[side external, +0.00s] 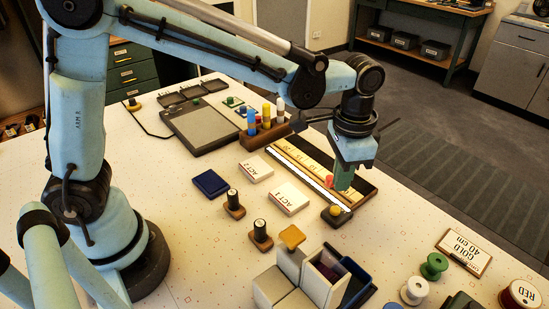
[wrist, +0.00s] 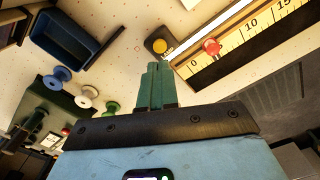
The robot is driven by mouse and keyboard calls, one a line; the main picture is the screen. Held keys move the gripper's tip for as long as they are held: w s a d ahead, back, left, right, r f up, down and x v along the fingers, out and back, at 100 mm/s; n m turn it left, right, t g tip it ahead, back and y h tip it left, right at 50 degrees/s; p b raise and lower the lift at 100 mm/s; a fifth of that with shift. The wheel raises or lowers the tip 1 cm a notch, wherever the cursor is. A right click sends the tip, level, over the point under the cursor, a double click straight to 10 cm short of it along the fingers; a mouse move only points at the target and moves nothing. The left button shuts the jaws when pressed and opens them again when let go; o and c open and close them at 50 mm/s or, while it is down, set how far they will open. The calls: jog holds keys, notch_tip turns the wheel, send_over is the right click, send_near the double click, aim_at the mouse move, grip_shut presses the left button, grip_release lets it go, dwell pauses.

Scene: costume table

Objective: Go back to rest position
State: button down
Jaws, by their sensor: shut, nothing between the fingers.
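My gripper (side external: 343,180) is at the end of my outstretched blue arm, above the near end of the measuring board (side external: 300,160). Its green fingers are together and hold nothing; they also show shut in the wrist view (wrist: 154,76). A red knob (side external: 329,181) stands on the board's scale beside the fingers, and shows clearly in the wrist view (wrist: 211,47). A dark block with a yellow button (side external: 336,212) sits at the board's near end, just below the gripper in the side view. I cannot tell the exact height of the fingertips.
Open grey boxes (side external: 322,279), a green spool (side external: 434,266), a white spool (side external: 414,291) and a GOLD card (side external: 463,252) stand near the front. ACT 1 (side external: 289,198) and ACT 2 (side external: 256,169) boxes lie mid-table. A rack of coloured tubes (side external: 265,133) stands behind.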

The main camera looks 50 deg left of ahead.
jog(key=shift+r, duration=0.2)
jog(key=shift+a+r, duration=0.15)
jog(key=shift+a, duration=0.05)
jog(key=s+a+r+n+t, duration=0.1)
jog(key=s+a+n+t, duration=0.2)
jog(key=a, duration=0.4)
jog(key=s+a+r+n+t, duration=0.2)
jog(key=s+a+n+t, duration=0.1)
jog(key=s+a, duration=0.3)
jog(key=a+t, duration=0.1)
jog(key=a, duration=0.1)
jog(key=shift+s+a+r, duration=0.15)
jog(key=shift+a+r, duration=0.15)
